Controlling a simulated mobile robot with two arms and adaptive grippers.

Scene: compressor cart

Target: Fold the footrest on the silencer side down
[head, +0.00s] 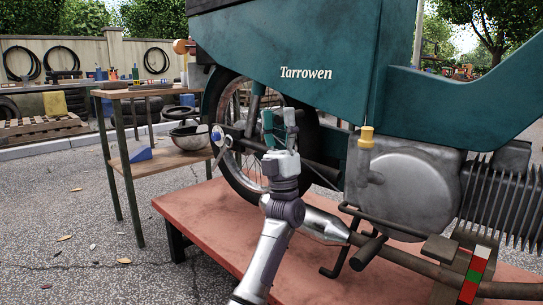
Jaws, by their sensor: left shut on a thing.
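A teal motorcycle (300,45) marked Tarrowen stands on a reddish platform (215,225). My left gripper (279,128) points upward in front of the spoked wheel, above the silencer (325,227). Its fingers are closed around a part that I take for the footrest, mostly hidden between them. Its exact angle cannot be told. The gripper and wrist also cover part of the wheel and the silencer's far end. My right gripper is not in view.
A black peg (368,252) sticks out below the engine (395,190). Open paving (95,240) lies left of the platform.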

